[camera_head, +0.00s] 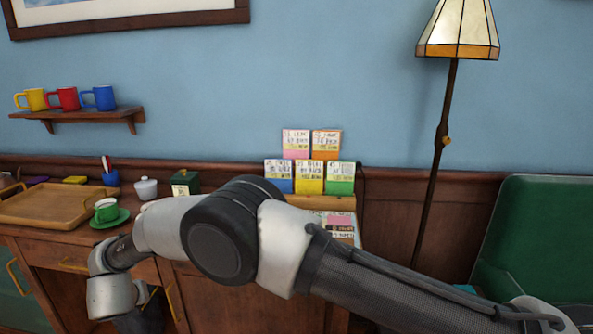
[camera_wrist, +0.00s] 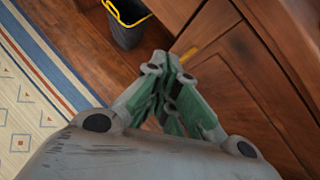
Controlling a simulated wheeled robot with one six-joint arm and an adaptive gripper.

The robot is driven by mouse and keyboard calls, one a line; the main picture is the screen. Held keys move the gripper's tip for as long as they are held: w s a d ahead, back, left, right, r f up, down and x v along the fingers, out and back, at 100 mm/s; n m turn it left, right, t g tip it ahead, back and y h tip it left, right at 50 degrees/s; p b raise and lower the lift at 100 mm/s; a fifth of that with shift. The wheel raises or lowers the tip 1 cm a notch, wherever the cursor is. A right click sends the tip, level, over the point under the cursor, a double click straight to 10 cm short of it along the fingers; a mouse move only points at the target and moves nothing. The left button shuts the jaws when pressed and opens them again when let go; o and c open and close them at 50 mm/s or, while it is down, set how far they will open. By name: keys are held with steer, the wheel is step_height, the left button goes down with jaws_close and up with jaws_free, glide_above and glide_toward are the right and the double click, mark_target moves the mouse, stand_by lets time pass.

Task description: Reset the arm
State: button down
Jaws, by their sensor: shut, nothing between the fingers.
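My arm reaches from the lower right of the head view across the front of the wooden cabinet, with its wrist bent down at the lower left. My gripper (camera_wrist: 165,62) shows in the wrist view, its green-padded fingers brought together with nothing between them. It points down past the cabinet front (camera_wrist: 245,80) on the right, above the wooden floor (camera_wrist: 75,60). In the head view the fingers cannot be made out clearly at the bottom edge.
The cabinet top bears a wooden tray (camera_head: 28,215), a green cup (camera_head: 106,210), a white lidded pot (camera_head: 146,188) and a card rack. A floor lamp (camera_head: 437,150) and green chair (camera_head: 535,235) stand right. A dark bucket (camera_wrist: 127,32) and patterned rug (camera_wrist: 30,90) lie below.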

steer(key=s+f+n+g+y, duration=0.3)
steer(key=s+n, duration=0.1)
steer(key=n, duration=0.8)
steer(key=w+d+r+n+g+h, duration=0.1)
steer(key=d+r+n+g, duration=0.1)
steer(key=d+r+n, duration=0.75)
steer(key=w+d+r+n+g+h, duration=0.1)
steer(key=d+r+n+g, duration=0.35)
steer(key=d, duration=1.05)
steer(key=w+d+r+n+h, duration=0.15)
steer(key=d+r+n, duration=0.35)
steer(key=d+r, duration=0.55)
steer(key=s+d+r+t+h, duration=0.1)
steer(key=s+d+r, duration=0.3)
steer(key=d, duration=1.2)
steer(key=s+d+r+m+t+h, duration=0.1)
steer(key=s+d+r, duration=0.4)
steer(key=d, duration=1.1)
steer(key=s+d+r+t+h, duration=0.1)
steer(key=s+d+r+t, duration=0.2)
steer(key=d, duration=1.3)
step_height(320, 180, up, 2)
steer(key=shift+s+d+r+m+h, duration=0.3)
steer(key=shift+s+m+h, duration=0.1)
steer(key=shift+s, duration=0.25)
